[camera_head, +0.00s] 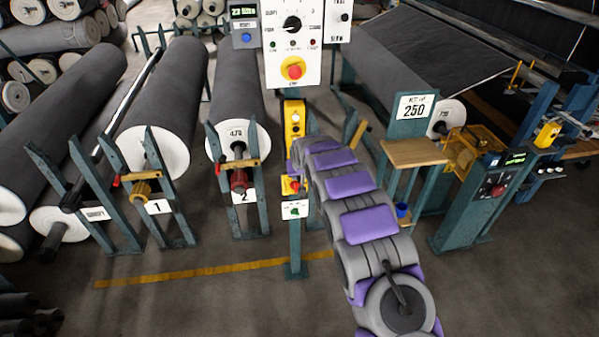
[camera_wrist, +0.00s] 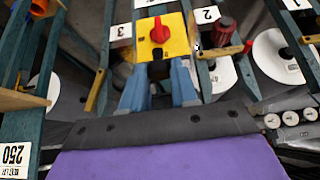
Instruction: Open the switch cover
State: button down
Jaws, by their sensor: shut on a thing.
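A yellow switch unit with a red rotary knob (camera_wrist: 160,32) is at the top centre of the wrist view. It also shows small on the teal post in the head view (camera_head: 290,186), partly behind my arm. My gripper (camera_wrist: 160,70) has its two blue-grey fingers at the near edge of this unit, shut on a small dark part there, which seems to be the switch cover's edge. The fingers hide most of the held part, and I cannot tell how far the cover is swung.
A yellow box (camera_head: 294,118) and a white control panel (camera_head: 292,45) with a red button sit above on the same post. Grey rolls in teal stands (camera_head: 238,130) are at left. A wooden shelf (camera_head: 413,153) stands at right. Floor in front is clear.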

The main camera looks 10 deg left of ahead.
jog(key=shift+s+d+f+t, duration=0.1)
jog(key=shift+s+f+t, duration=0.2)
jog(key=shift+s+f, duration=0.3)
jog(key=shift+s+f+p, duration=0.25)
jog(key=shift+f+p, duration=0.25)
jog(key=shift+f, duration=0.1)
jog(key=c, duration=0.9)
grip_release()
jog(key=shift+r, duration=0.1)
jog(key=shift+o, duration=0.2)
jog(key=shift+d+r, duration=0.1)
jog(key=shift+r, duration=0.05)
jog(key=shift+s+r, duration=0.15)
jog(key=shift+r, duration=0.1)
jog(key=p+v, duration=0.2)
jog(key=v, duration=1.4)
jog(key=shift+p, duration=0.3)
jog(key=shift+s+d, duration=0.1)
jog(key=shift+s, duration=0.05)
